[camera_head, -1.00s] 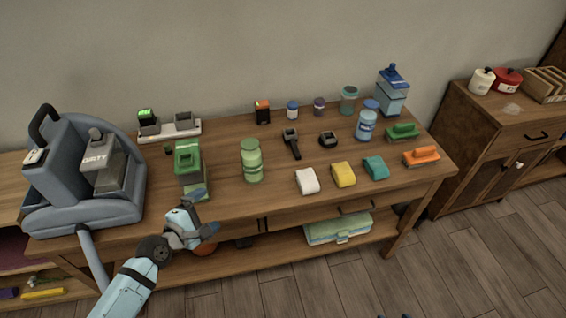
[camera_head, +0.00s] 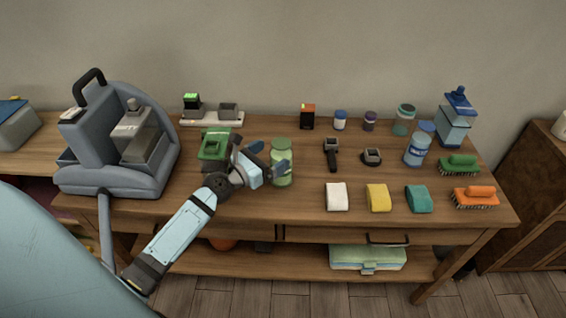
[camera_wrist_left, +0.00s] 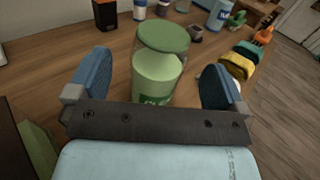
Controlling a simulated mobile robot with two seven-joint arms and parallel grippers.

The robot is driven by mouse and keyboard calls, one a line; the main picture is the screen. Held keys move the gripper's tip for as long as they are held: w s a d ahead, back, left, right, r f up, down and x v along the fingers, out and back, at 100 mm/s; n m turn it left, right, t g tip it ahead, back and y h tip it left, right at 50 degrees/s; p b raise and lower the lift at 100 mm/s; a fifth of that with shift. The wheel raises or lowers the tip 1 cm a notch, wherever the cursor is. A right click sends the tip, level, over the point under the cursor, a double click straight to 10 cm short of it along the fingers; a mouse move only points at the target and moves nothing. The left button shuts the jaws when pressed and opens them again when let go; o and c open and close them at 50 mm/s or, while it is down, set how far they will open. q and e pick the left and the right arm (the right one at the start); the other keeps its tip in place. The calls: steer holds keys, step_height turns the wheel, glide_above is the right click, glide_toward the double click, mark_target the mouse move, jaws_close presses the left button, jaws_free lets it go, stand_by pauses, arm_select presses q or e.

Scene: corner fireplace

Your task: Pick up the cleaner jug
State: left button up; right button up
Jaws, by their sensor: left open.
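A green see-through jar-like jug (camera_head: 281,176) with a green lid stands upright on the wooden table, and I take it for the cleaner jug. In the left wrist view the jug (camera_wrist_left: 158,76) holds pale green contents, and part of a label shows low on it. My left gripper (camera_head: 270,159) is open at the jug's left side in the head view. In the left wrist view its blue fingers (camera_wrist_left: 155,78) are on either side of the jug, with gaps visible. The jug's base is partly hidden by the gripper. My right gripper is not in view.
A green-topped device (camera_head: 215,146) stands just left of the jug, with a grey machine (camera_head: 85,180) farther left. Blue bottles (camera_head: 420,150), sponges (camera_head: 378,199) and brushes (camera_head: 474,198) stand to the right. Bare tabletop (camera_head: 304,200) lies right of the jug.

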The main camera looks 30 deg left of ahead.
mark_target(281, 148)
arm_select(q)
steer(key=x, duration=0.4)
steer(key=shift+w+r, duration=0.15)
steer(key=shift+w, duration=0.05)
steer(key=shift+c, duration=0.5)
